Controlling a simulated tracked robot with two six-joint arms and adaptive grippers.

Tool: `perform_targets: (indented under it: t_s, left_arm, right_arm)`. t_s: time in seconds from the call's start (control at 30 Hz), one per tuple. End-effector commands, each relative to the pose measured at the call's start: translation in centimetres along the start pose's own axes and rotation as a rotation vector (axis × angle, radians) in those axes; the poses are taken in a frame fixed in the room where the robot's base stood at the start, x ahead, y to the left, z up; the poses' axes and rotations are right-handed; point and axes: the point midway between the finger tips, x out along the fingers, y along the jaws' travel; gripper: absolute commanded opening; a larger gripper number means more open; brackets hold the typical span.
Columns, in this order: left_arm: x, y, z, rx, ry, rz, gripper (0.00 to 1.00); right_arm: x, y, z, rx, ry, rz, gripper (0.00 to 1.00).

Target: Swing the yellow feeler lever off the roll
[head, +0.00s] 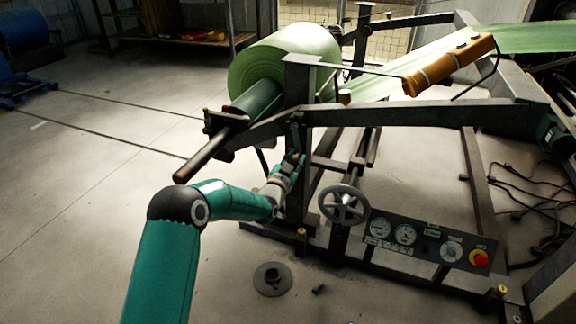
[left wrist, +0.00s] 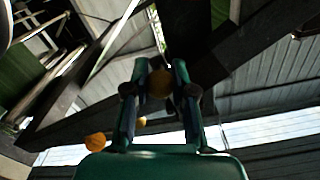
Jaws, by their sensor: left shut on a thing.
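The pale green roll (head: 283,62) sits on its stand, with its web running off to the upper right. My left gripper (head: 297,160) is low at the near side post of the stand, below the roll. The head view hides this knob behind my gripper and the post. I cannot tell how the knob joins the feeler lever, or whether the lever touches the roll. My right gripper is not in view.
A dark beam (head: 400,114) runs right from the post. A grey handwheel (head: 344,204) and a gauge panel (head: 425,243) with a red button are close on the right. An orange-yellow bar (head: 450,64) hangs over the web. The floor at left is mostly clear.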

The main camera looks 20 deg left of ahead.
Motion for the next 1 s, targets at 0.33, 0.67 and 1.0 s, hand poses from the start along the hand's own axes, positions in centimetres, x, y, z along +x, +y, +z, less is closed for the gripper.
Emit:
perform_targets:
  t_s: [0.33, 0.67, 1.0]
  left_arm:
    - [0.2, 0.2, -0.8, -0.013, 0.012, 0.001, 0.33]
    - [0.1, 0.1, -0.5, -0.011, 0.008, 0.000, 0.51]
    - [-1.5, 0.0, -0.3, -0.011, 0.003, 0.000, 0.51]
  right_arm:
    - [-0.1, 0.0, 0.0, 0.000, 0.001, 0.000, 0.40]
    - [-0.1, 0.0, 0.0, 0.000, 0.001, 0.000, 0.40]
    - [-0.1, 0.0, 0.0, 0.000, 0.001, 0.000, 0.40]
